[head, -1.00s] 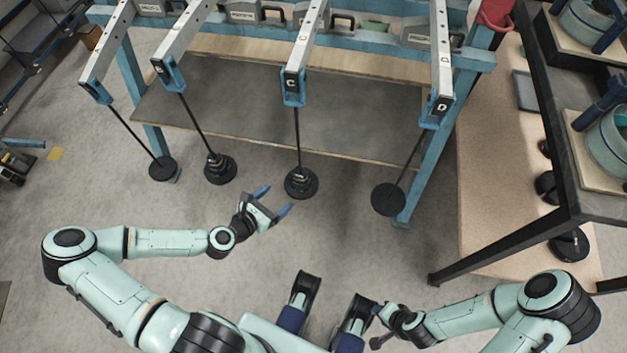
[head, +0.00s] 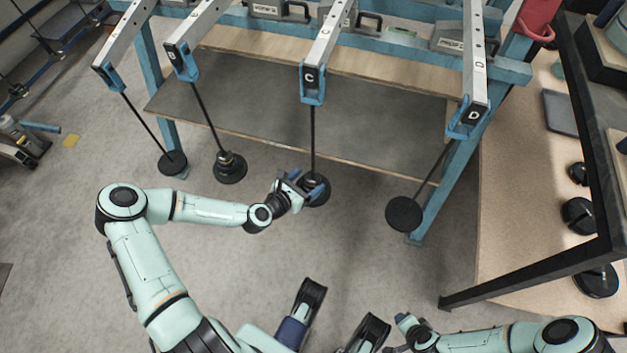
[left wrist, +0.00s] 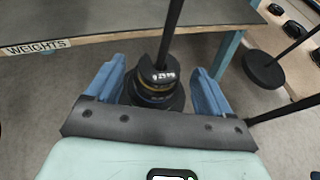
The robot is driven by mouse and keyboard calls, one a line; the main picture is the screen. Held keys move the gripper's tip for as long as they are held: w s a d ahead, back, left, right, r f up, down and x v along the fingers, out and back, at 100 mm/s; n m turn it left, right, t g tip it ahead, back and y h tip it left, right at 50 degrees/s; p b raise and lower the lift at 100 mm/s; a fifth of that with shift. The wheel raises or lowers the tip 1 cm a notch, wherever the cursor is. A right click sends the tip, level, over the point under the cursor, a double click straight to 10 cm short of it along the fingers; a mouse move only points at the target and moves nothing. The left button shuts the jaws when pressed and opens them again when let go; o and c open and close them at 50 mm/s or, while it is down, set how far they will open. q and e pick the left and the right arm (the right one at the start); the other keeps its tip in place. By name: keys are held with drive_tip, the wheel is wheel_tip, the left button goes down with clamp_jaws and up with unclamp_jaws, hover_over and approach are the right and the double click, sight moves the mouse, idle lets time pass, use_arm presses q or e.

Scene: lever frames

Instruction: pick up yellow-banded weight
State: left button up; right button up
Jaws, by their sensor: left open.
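A stack of dark slotted weights (head: 325,183) hangs on the rod below lever C, partly covered by my left gripper (head: 305,184). My left gripper is open, with one blue finger on each side of the stack. I cannot tell whether the fingers touch it. My right gripper (head: 405,326) is near the bottom edge, away from the levers; its jaws are unclear.
Another weight stack (head: 230,168) hangs below the lever to the left. Plain discs hang at the far left (head: 172,163) and below lever D (head: 404,214). A grey shelf (head: 255,105) lies behind the rods. A dark-framed table (head: 540,276) stands at right.

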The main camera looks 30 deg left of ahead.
sight(309, 182)
use_arm(q)
drive_tip(key=shift+w+d+f, duration=0.1)
drive_tip(key=shift+w+f, duration=0.15)
drive_tip(key=shift+w, duration=0.4)
drive_tip(key=c, duration=1.1)
drive_tip(key=shift+r, duration=0.1)
use_arm(e)
drive_tip(key=shift+s+d+f, duration=0.1)
drive_tip(key=shift+s+f, duration=0.1)
drive_tip(key=shift+f, duration=0.15)
use_arm(q)
drive_tip(key=shift+r, duration=0.15)
use_arm(e)
drive_tip(key=shift+r, duration=0.1)
